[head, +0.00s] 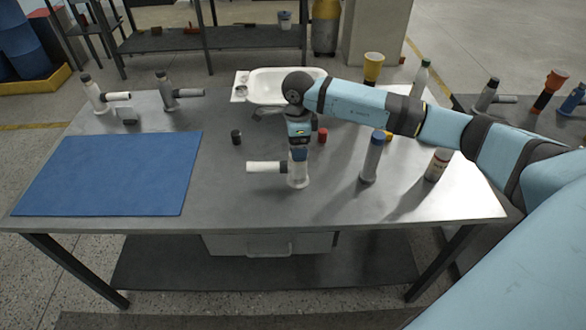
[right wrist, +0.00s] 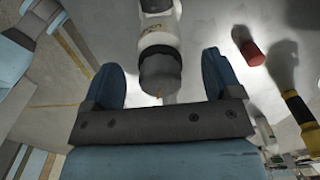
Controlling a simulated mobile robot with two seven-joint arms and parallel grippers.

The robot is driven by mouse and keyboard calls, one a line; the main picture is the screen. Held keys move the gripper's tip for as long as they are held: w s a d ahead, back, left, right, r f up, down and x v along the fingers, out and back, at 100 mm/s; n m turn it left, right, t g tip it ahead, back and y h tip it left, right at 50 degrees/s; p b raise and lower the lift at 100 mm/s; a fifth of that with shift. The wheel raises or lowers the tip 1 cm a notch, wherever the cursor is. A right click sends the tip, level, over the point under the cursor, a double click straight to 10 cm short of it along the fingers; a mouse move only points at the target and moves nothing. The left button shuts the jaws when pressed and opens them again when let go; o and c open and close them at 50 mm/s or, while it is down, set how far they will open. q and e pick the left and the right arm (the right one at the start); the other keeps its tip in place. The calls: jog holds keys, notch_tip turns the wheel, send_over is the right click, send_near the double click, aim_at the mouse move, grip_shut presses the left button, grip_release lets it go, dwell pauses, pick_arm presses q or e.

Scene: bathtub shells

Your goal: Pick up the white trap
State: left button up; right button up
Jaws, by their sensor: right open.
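The white trap (head: 266,167) stands near the front middle of the grey table, its white side pipe pointing left. My right gripper (head: 298,153) comes down from above, directly over the trap's upright body. In the right wrist view the white trap (right wrist: 158,38) with its grey top shows between the two blue fingers of my right gripper (right wrist: 160,72). The fingers are apart, with gaps on both sides of the grey top. The trap's top is hidden by the gripper in the head view. My left gripper is not in view.
A blue mat (head: 110,174) covers the table's left. A white tub shell (head: 268,88) lies behind my arm. A black cap (head: 236,137), a red cap (head: 323,135), a blue-topped bottle (head: 371,160) and a labelled bottle (head: 437,165) stand nearby. Two similar traps (head: 95,95) (head: 167,94) stand back left.

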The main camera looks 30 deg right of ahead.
jog(key=shift+f, duration=0.8)
jog(key=c, duration=1.4)
jog(key=shift+o, duration=0.2)
jog(key=shift+r, duration=0.1)
